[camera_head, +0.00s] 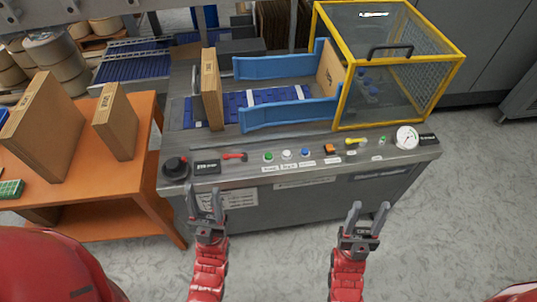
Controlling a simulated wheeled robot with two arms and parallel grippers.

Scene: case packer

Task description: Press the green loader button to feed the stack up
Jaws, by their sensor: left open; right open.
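The green button (268,157) sits on the front control panel of the case packer (222,164), left of a white button (287,154) and a blue button (305,152). My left gripper (205,202) is open and empty in front of the panel, to the left of and lower in the picture than the green button. My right gripper (366,218) is open and empty in front of the machine, lower right of the button. Neither gripper touches the panel buttons. A flat brown carton (211,88) stands upright at the left end of the machine bed.
An orange table (140,176) at left holds upright cartons (116,122). A yellow-framed guard (340,105) encloses the right end. Blue rails (290,113) flank the bed.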

